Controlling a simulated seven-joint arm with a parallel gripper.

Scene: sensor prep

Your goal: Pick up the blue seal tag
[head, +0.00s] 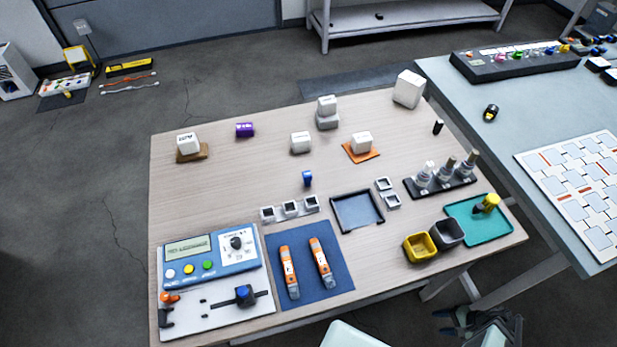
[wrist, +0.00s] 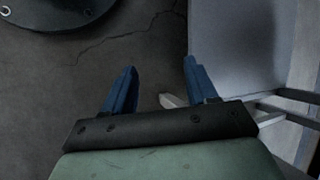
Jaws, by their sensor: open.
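The blue seal tag (head: 307,178) is a small blue piece on the wooden table, near its middle, just above the row of small white-framed sockets. My gripper (head: 478,322) shows at the bottom right of the head view, off the table's front edge and well away from the tag. In the wrist view my gripper (wrist: 162,85) has its two blue fingers spread apart with nothing between them. The tag is not in the wrist view, which shows floor and a pale surface.
Near the tag are the socket row (head: 290,209), a dark-rimmed tray (head: 357,226) and white cubes (head: 301,142). Orange-and-white pens (head: 289,271) lie on a blue mat (head: 273,243). Yellow and dark bins (head: 419,246) stand at the front right. The table's left middle is clear.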

